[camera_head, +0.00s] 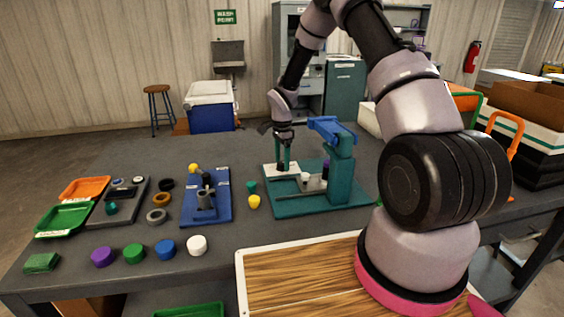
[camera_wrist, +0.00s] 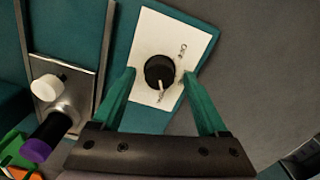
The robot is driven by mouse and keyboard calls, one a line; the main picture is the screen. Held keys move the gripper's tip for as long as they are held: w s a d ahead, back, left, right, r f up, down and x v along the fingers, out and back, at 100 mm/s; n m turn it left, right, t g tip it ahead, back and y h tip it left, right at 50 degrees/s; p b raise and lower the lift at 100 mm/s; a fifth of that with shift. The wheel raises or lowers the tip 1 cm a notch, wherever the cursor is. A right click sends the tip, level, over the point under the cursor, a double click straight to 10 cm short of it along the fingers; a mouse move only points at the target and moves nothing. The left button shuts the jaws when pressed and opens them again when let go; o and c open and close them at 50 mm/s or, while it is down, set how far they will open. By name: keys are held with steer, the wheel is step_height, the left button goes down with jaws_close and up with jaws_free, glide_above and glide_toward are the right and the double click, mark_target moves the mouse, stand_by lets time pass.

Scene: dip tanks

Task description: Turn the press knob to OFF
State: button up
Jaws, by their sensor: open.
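The press (camera_head: 340,180) is teal with a blue lever (camera_head: 330,128) on top. The press knob (camera_wrist: 159,70) is round and black on a white label plate (camera_wrist: 150,32), which also shows in the head view (camera_head: 268,169). Its pale pointer mark points down in the wrist view, towards small lettering at the plate's lower edge. More lettering, seemingly OFF, is at the upper right; both are hard to read. My gripper (camera_wrist: 158,76) is open, its green fingers on either side of the knob; contact cannot be told. In the head view my gripper (camera_head: 286,166) is over the plate and hides the knob.
Beside the plate, the press holds a white-capped part (camera_wrist: 47,87) and a purple-ended part (camera_wrist: 36,150). A blue fixture (camera_head: 219,205), coloured caps (camera_head: 165,249) and trays (camera_head: 64,219) are to the left. A wooden board (camera_head: 290,280) is in front.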

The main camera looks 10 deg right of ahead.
steer(key=shift+f, duration=0.25)
jaws_close()
